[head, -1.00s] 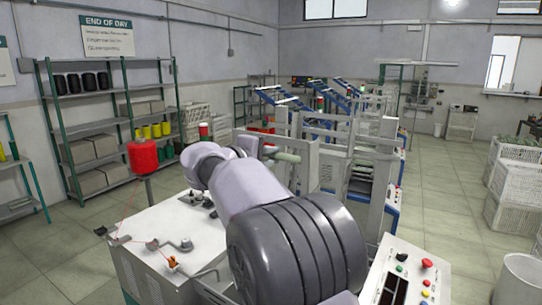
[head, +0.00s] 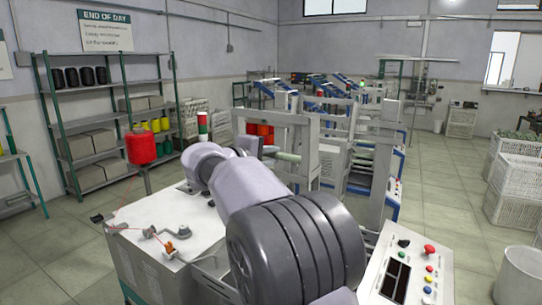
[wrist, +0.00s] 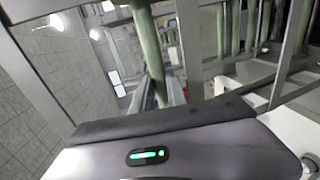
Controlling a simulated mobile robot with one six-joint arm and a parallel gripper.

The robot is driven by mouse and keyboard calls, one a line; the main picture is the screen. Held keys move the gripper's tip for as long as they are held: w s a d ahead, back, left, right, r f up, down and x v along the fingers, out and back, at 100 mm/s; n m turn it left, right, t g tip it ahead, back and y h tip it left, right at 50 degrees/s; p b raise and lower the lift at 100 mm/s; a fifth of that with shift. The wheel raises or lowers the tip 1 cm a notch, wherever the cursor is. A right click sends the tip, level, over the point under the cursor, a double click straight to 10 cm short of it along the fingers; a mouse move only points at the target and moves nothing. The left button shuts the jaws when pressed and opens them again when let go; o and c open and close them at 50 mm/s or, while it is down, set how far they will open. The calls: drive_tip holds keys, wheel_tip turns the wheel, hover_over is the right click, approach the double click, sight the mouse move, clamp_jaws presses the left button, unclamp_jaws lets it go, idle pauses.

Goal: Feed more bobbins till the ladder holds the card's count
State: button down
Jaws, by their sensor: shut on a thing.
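My gripper (head: 268,150) is at the far end of my arm, in front of a grey upright frame (head: 311,145). It is shut on a pale green bobbin (head: 289,157), which sticks out to the right in the head view. In the wrist view a green rod (wrist: 148,50), which seems to be this bobbin, rises behind the gripper's body; the fingertips are hidden. More green bobbins (wrist: 235,30) stand among grey bars at the upper right of the wrist view. I cannot tell how many bobbins the ladder holds. No readable count card shows.
A white-topped bench (head: 155,235) with a red yarn cone (head: 140,147) stands at the left. A control panel (head: 400,272) with buttons is at the front right. White crates (head: 515,190) and a white bin (head: 523,275) line the right. The floor between is clear.

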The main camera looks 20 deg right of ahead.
wheel_tip(320, 180, down, 4)
drive_tip(key=b, duration=0.4)
drive_tip(key=shift+f, duration=0.1)
drive_tip(key=c, duration=1.2)
unclamp_jaws()
drive_tip(key=shift+c, duration=0.2)
drive_tip(key=o, duration=0.3)
